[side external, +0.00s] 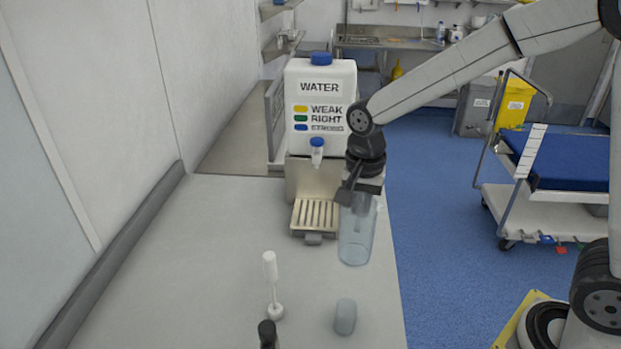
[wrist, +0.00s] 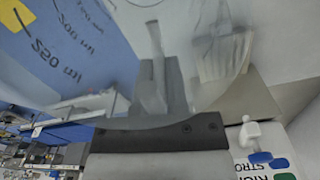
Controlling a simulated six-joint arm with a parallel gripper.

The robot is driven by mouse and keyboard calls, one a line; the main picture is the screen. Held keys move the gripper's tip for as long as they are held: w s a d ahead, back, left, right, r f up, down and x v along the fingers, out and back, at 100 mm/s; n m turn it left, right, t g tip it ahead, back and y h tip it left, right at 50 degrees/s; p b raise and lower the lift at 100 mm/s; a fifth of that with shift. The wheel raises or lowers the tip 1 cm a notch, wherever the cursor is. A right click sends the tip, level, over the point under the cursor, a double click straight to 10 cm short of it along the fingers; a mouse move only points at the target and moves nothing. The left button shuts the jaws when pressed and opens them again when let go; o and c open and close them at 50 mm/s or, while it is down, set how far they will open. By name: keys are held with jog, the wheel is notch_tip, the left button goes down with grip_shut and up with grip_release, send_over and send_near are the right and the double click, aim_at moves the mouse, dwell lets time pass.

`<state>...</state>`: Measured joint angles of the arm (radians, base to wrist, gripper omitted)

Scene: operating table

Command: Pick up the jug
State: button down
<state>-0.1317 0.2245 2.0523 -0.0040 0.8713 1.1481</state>
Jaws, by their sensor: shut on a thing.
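The jug (side external: 357,240) is a clear, bluish, tall vessel near the right edge of the grey table, just right of the water dispenser's drip tray. My gripper (side external: 358,196) is at its upper part and shut on it. The jug looks upright; I cannot tell whether its base touches the table. In the wrist view, the see-through jug wall (wrist: 75,45) with printed volume marks such as 250 ml fills the upper left, close to my gripper (wrist: 155,85). The exact contact between fingers and jug is blurred.
A white water dispenser (side external: 320,100) with a tap stands behind a slatted drip tray (side external: 315,216). A white brush (side external: 271,280), a small bluish cylinder (side external: 345,316) and a dark bottle top (side external: 267,334) are at the front. The table's left middle is clear.

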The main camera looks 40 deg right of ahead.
jog(key=shift+s+d+r, duration=0.1)
jog(key=shift+s+r, duration=0.15)
jog(key=shift+s, duration=0.4)
jog(key=shift+s+d+r, duration=0.1)
jog(key=shift+s+r, duration=0.2)
jog(key=shift+s, duration=0.3)
jog(key=shift+s+r, duration=0.25)
jog(key=shift+s, duration=0.4)
jog(key=shift+w+f, duration=0.1)
jog(key=w+d+f+n, duration=0.4)
jog(key=w+f+n, duration=0.1)
jog(key=f+n, duration=0.4)
jog(key=shift+w+d+f+n, duration=0.2)
jog(key=shift+d+n, duration=0.1)
jog(key=shift+n, duration=1)
jog(key=shift+a+r, duration=0.1)
jog(key=shift+r, duration=0.05)
